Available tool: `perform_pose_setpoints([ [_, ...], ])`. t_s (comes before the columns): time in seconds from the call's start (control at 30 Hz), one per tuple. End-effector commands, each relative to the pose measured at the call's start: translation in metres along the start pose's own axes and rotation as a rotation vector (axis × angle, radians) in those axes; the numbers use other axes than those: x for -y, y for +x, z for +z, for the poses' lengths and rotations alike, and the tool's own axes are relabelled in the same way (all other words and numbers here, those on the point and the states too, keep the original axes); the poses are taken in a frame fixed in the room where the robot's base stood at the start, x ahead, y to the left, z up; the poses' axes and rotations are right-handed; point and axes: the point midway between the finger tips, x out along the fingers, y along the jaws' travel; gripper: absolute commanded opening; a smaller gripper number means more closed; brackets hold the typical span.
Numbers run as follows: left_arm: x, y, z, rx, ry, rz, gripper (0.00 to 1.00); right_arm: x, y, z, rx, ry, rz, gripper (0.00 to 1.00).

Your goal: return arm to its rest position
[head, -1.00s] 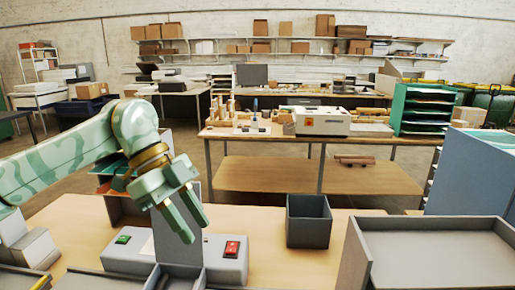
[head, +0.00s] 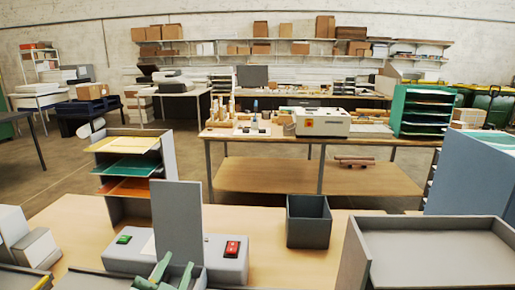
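My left gripper (head: 168,274) shows at the bottom of the head view, low in front of the grey laminator base. Only its two green fingers are seen, spread apart with nothing visible between them; the rest of it is below the frame edge. My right gripper is not in view. The grey laminator base (head: 215,258) has a green button (head: 124,239) on the left and a red switch (head: 232,248) on the right. An upright grey panel (head: 177,222) rises from it.
A sorter (head: 168,150) with green, yellow and orange sheets stands behind the panel. A dark grey open bin (head: 308,222) is right of the base. A grey tray (head: 362,262) fills the right front, near a blue cabinet (head: 470,180). Bare wood lies around the bin.

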Motion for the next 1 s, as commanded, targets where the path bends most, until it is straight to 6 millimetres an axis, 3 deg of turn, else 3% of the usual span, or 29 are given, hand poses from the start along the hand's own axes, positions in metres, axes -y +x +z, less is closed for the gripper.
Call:
perform_pose_setpoints([
  [0.03,0.004,-0.019,0.036,0.150,0.031,-0.010,0.33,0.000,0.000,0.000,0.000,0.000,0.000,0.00],
  [0.1,0.009,-0.048,0.080,0.343,0.092,-0.005,0.33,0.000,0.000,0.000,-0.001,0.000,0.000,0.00],
  [0.2,0.014,-0.089,0.125,0.563,0.170,0.029,0.33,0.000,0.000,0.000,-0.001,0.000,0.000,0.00],
  [0.3,0.018,-0.130,0.159,0.743,0.242,0.081,0.33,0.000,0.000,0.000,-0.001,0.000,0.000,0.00],
  [0.5,0.026,-0.210,0.201,1.037,0.369,0.214,0.33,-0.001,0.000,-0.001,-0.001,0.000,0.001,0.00],
  [0.53,0.023,-0.216,0.209,1.061,0.378,0.235,0.33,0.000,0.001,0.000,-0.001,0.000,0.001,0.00],
  [0.67,-0.018,-0.207,0.260,1.069,0.335,0.296,0.33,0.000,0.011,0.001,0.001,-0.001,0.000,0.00],
  [0.8,-0.064,-0.211,0.317,1.094,0.280,0.367,0.33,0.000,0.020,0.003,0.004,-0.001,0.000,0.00],
  [0.87,-0.087,-0.217,0.345,1.109,0.249,0.400,0.33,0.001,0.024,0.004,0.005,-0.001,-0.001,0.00],
  [1.0,-0.148,-0.248,0.424,1.163,0.152,0.482,0.33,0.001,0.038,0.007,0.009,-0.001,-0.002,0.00],
])
